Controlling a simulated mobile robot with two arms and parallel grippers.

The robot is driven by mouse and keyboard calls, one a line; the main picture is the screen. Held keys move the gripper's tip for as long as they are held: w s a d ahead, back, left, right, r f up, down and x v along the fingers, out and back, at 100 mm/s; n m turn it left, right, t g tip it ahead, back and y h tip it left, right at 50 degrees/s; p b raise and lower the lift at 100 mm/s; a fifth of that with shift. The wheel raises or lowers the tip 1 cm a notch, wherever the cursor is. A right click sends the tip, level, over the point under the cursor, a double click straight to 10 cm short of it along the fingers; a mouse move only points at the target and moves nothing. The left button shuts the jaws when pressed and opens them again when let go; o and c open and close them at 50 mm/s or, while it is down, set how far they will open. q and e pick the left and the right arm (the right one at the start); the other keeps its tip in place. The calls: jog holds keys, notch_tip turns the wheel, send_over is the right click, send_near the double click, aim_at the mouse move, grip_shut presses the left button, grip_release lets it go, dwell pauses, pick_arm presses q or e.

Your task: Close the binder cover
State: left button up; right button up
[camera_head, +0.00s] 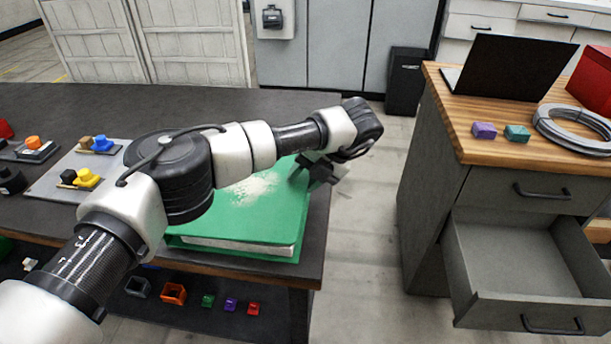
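The green binder (265,226) lies on the dark table near its right end. Its upper green face has a pale, worn-looking patch, and a light page edge shows along its front side. The cover looks flat or nearly flat over the pages, but my arm hides much of its left and back part. My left arm reaches across above the binder. My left gripper (322,170) is at the binder's far right corner, pointing down. I cannot tell whether its fingers touch the cover or are open. My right gripper is out of view.
A grey board (52,186) with colored blocks lies on the table at left. A shelf below holds several small colored pieces. At right, a wood-topped cabinet (500,155) has its lower drawer (520,270) open. Floor lies free between the table and cabinet.

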pick_arm(q)
jog(key=shift+r, duration=0.15)
jog(key=v, duration=1)
jog(key=shift+d+r+b, duration=0.2)
jog(key=shift+r+b, duration=0.05)
jog(key=shift+b, duration=0.1)
jog(key=shift+s+f, duration=0.1)
jog(key=shift+f, duration=0.05)
